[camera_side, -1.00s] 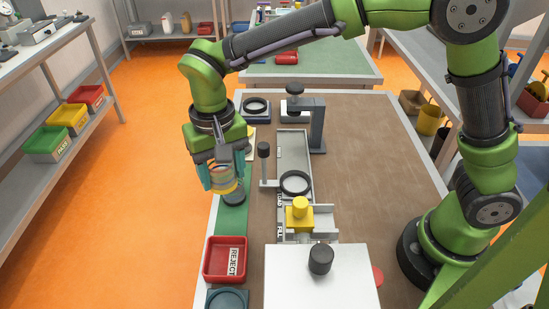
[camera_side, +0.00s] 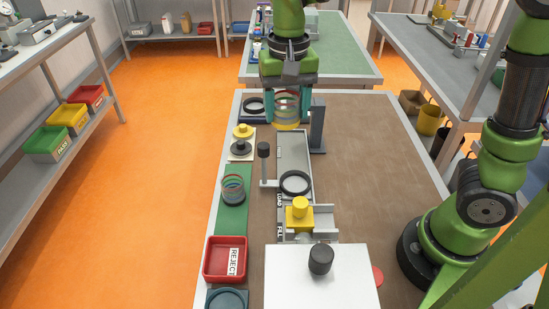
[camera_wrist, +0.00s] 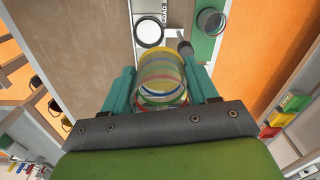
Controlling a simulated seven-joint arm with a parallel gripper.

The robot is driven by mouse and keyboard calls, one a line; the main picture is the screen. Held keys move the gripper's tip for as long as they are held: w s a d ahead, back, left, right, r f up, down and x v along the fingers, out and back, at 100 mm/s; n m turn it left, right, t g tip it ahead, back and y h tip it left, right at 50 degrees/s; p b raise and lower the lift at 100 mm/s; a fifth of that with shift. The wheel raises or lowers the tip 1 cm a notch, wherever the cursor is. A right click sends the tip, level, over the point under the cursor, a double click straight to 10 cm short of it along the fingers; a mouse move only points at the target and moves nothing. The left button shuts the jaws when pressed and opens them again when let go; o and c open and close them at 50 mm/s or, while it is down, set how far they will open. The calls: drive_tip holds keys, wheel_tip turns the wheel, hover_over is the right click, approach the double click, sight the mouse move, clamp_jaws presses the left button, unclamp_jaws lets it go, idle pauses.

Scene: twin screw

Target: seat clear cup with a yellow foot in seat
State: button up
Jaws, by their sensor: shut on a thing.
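My gripper (camera_side: 287,106) is shut on the clear cup with a yellow foot (camera_side: 287,125), which has coloured bands and hangs upright above the far end of the grey track. In the wrist view, the cup (camera_wrist: 160,72) sits between the two teal fingers of my gripper (camera_wrist: 161,88). A black ring (camera_side: 295,172) on the track, beside the LOAD label, looks like the seat. It stands nearer the side camera than the cup, and shows beyond the cup in the wrist view (camera_wrist: 148,46). The cup and ring are apart.
A dark-footed clear cup (camera_side: 233,190) stands on the green strip. A black-knobbed post (camera_side: 263,151) stands beside the track, and a dark upright frame (camera_side: 317,127) stands right of my gripper. A yellow block (camera_side: 299,217), red REJECT tray (camera_side: 207,258) and white box (camera_side: 350,280) are nearer.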

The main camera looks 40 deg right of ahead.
drive_tip(key=s+d+m, duration=0.1)
drive_tip(key=d, duration=0.2)
approach(296, 187)
drive_tip(key=shift+w+f, duration=0.1)
drive_tip(key=shift+f, duration=1.6)
drive_tip(key=shift+f, duration=1.15)
drive_tip(key=shift+a+f, duration=0.1)
drive_tip(key=shift+f, duration=0.1)
idle(0.7)
